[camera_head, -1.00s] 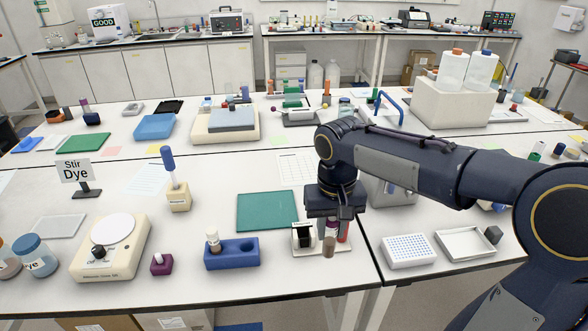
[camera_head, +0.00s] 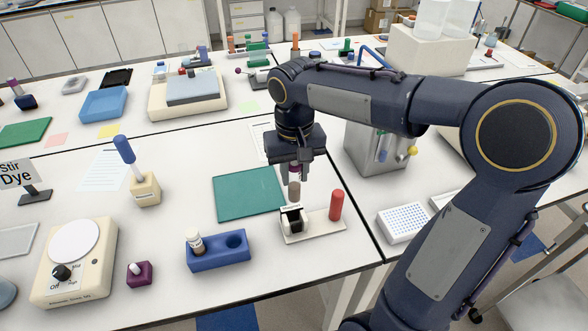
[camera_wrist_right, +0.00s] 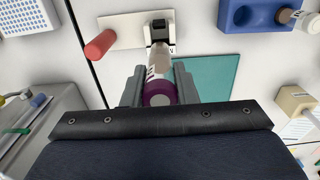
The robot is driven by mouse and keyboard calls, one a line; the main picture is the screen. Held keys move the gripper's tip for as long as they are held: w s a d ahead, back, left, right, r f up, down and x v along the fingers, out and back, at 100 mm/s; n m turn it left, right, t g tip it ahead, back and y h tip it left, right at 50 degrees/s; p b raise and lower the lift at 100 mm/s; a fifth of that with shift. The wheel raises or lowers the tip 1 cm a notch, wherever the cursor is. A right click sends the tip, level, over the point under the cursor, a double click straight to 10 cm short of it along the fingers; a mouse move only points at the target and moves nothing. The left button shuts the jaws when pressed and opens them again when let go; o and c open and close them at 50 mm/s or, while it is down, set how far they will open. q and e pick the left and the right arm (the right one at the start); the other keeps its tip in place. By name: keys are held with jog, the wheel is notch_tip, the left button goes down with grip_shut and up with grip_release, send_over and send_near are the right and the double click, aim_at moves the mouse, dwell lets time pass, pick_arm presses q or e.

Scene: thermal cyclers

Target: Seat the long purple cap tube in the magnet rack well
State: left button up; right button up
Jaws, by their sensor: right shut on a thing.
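My right gripper (camera_head: 294,168) is shut on the long purple cap tube (camera_head: 294,188), holding it upright by its purple cap. In the right wrist view the cap (camera_wrist_right: 158,92) sits between the two fingers and the brownish tube body points toward the rack. The magnet rack (camera_head: 292,218) is a black and white block on a pale base plate (camera_head: 318,230). In the head view the tube's lower end appears just above and behind the block; I cannot tell whether it touches. The block's well is mostly hidden in the wrist view. My left gripper is out of view.
A green mat (camera_head: 235,195) lies behind left. A blue rack (camera_head: 232,262) holding a white-capped vial is to the left. A white tip rack (camera_head: 403,222) stands to the right, across the table seam.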

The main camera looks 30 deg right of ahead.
aim_at(295, 185)
jog(key=shift+f+b, duration=2.05)
jog(key=shift+f, duration=0.8)
jog(key=shift+p, duration=0.3)
jog(key=shift+f+b, duration=2.2)
jog(key=shift+f, duration=0.7)
jog(key=o, duration=1.1)
jog(key=shift+r, duration=0.15)
notch_tip(295, 185, up, 8)
jog(key=shift+f, duration=0.15)
jog(key=shift+s, duration=0.1)
